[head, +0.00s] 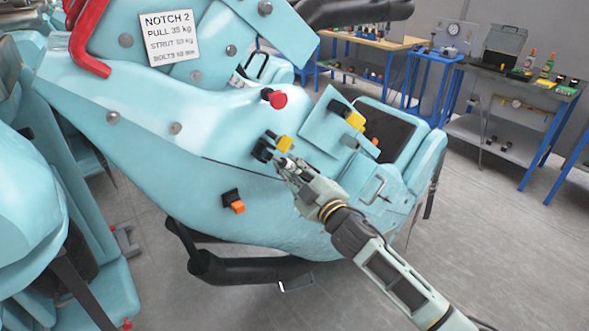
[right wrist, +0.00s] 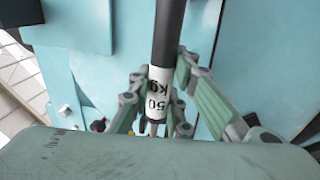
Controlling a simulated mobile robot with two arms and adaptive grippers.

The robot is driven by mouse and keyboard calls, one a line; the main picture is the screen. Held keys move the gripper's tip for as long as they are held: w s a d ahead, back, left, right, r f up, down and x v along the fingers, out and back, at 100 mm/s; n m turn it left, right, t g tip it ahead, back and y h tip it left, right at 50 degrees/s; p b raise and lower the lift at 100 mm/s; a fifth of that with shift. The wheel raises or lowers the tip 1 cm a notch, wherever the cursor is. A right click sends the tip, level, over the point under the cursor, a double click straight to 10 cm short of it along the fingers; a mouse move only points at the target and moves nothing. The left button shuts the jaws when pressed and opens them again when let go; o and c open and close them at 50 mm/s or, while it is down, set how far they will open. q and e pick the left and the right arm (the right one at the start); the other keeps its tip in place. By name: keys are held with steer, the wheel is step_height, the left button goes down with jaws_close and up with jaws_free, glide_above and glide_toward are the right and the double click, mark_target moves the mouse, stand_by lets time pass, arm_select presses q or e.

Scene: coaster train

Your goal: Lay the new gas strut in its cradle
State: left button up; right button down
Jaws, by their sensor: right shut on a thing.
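My right gripper (head: 284,165) is in front of the teal car body (head: 150,110) in the head view. In the right wrist view the gripper (right wrist: 155,115) is shut on a black gas strut (right wrist: 169,35). The strut carries a white label reading "50 kg", upside down in this view. Its lower end is hidden behind the gripper's own body. In the head view the strut is hard to make out. A black fitting with a yellow tab (head: 284,143) is right at the fingertips; I cannot tell whether it is the cradle. My left gripper is not in view.
A black fitting with an orange tab (head: 234,201) and a red knob (head: 275,98) sit on the body. A sign (head: 170,38) reads "NOTCH 2" and lists a 50 kg strut. Workbenches (head: 520,75) stand at the back right. The floor (head: 490,230) at right is clear.

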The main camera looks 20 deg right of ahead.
steer(key=shift+x, duration=1.05)
steer(key=c, duration=2.1)
jaws_free()
steer(key=shift+a, duration=0.15)
steer(key=o, duration=0.5)
steer(key=shift+o, duration=0.2)
steer(key=shift+f, duration=0.15)
steer(key=shift+s, duration=0.1)
steer(key=v, duration=1.2)
steer(key=shift+c, duration=0.3)
